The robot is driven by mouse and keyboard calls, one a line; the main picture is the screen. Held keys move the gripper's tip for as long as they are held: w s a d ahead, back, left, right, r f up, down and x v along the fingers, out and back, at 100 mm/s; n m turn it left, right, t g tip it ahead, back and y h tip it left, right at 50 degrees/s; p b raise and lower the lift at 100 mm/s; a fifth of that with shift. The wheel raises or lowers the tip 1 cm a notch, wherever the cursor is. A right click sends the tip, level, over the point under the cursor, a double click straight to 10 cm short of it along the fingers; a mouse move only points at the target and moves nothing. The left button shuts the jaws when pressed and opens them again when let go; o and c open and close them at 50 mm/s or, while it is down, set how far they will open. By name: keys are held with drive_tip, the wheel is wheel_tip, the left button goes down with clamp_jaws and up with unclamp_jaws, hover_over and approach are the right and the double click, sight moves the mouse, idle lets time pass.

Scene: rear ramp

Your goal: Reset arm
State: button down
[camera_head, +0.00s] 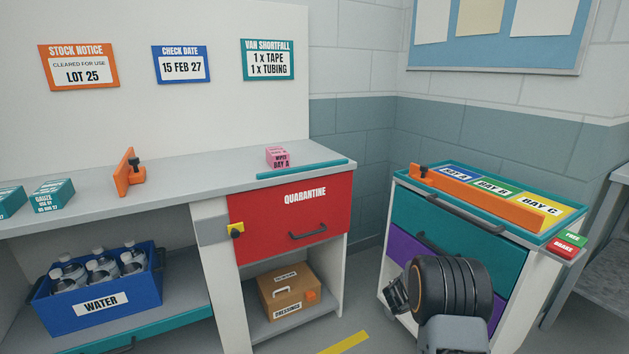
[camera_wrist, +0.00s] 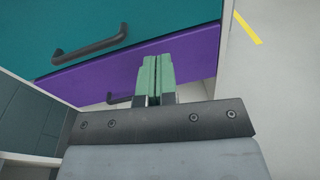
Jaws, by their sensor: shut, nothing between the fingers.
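My gripper (camera_wrist: 154,78) shows in the wrist view with its green fingers together and nothing between them. It is in front of the trolley's purple drawer (camera_wrist: 190,58) and below the teal drawer (camera_wrist: 60,28). In the head view my gripper (camera_head: 397,297) is at the trolley's front left, mostly hidden behind my dark, round wrist. The trolley (camera_head: 397,200) stands at the right, with its drawers apparently closed.
The trolley top holds an orange bar (camera_head: 470,198) and bay labels. At left a counter (camera_head: 200,175) carries small boxes and an orange clamp piece (camera_head: 128,175). Below are a red quarantine drawer (camera_head: 290,222), a blue water crate (camera_head: 60,312) and a dressings carton (camera_head: 287,290).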

drive_tip(key=s+a+m+g+y+p, duration=0.35)
drive_tip(key=s+m+g, duration=0.35)
drive_tip(key=s, duration=0.4)
drive_tip(key=s+a+r+m+y+p, duration=0.4)
drive_tip(key=s+a+r+m, duration=0.1)
drive_tip(key=s+m, duration=0.15)
drive_tip(key=s+a+r+m+t+y+p, duration=0.1)
drive_tip(key=s+a+r+m+y+p, duration=0.1)
drive_tip(key=a+r+p, duration=0.4)
drive_tip(key=s+a+r+m+t+y+p, duration=0.2)
drive_tip(key=a+r+p, duration=0.4)
drive_tip(key=r, duration=0.8)
drive_tip(key=s+a+r+m+t+y+p, duration=0.2)
drive_tip(key=a+r+p, duration=0.4)
drive_tip(key=r, duration=0.3)
drive_tip(key=s+m+y+p, duration=0.1)
drive_tip(key=s+y, duration=0.1)
drive_tip(key=shift+s+a+r+y, duration=0.15)
drive_tip(key=shift+a+r+y, duration=0.2)
drive_tip(key=shift+r, duration=0.05)
